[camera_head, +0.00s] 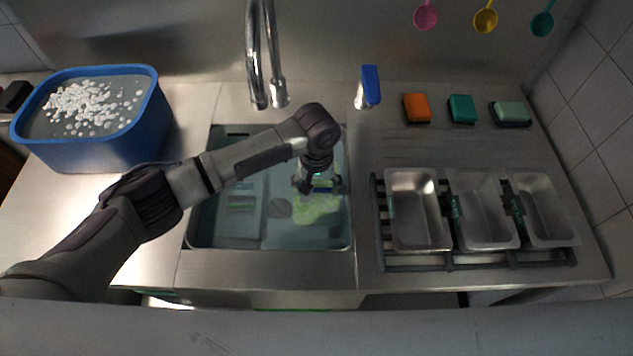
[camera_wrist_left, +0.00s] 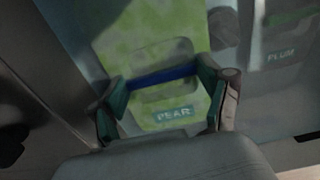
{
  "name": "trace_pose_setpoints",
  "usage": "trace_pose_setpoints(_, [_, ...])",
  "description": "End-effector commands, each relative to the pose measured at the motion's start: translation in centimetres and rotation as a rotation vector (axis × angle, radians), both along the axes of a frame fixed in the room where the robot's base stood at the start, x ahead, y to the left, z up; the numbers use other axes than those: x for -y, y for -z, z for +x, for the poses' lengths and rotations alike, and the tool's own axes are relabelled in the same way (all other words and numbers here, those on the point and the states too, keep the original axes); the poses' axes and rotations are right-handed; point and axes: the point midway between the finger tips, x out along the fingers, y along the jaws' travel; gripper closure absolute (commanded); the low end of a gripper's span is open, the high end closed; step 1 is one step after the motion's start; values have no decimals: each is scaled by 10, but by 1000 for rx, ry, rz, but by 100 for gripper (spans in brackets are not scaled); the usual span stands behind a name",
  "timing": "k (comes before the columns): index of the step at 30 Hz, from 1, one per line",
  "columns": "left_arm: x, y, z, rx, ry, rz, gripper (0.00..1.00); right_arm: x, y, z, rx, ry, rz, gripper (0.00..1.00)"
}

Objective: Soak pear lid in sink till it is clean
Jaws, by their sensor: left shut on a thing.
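The pear lid (camera_wrist_left: 150,52) is pale with yellow-green smears and carries a "PEAR" label and a blue handle (camera_wrist_left: 163,76). In the head view the lid (camera_head: 318,210) is in the right part of the sink (camera_head: 270,246), which holds water. My left gripper (camera_wrist_left: 163,103) is shut on the lid's blue handle, one finger at each side. In the head view the left gripper (camera_head: 317,186) is over the sink, and the arm hides part of the basin. I cannot tell how deep the lid sits. My right gripper is in neither view.
A plum lid (camera_wrist_left: 283,50) lies beside the pear lid in the sink. The faucet (camera_head: 266,60) stands behind the sink. A blue tub (camera_head: 100,150) is at the left; metal pans (camera_head: 418,243) on a rack are at the right.

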Motion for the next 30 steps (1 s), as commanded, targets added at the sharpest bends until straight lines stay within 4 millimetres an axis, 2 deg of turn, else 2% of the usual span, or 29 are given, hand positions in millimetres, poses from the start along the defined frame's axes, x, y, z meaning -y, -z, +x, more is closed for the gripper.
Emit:
trace_pose_setpoints(18, [1, 52, 0, -1, 1, -1, 56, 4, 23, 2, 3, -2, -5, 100])
trace_pose_setpoints(30, [0, 65, 0, 0, 0, -1, 56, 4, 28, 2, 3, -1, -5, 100])
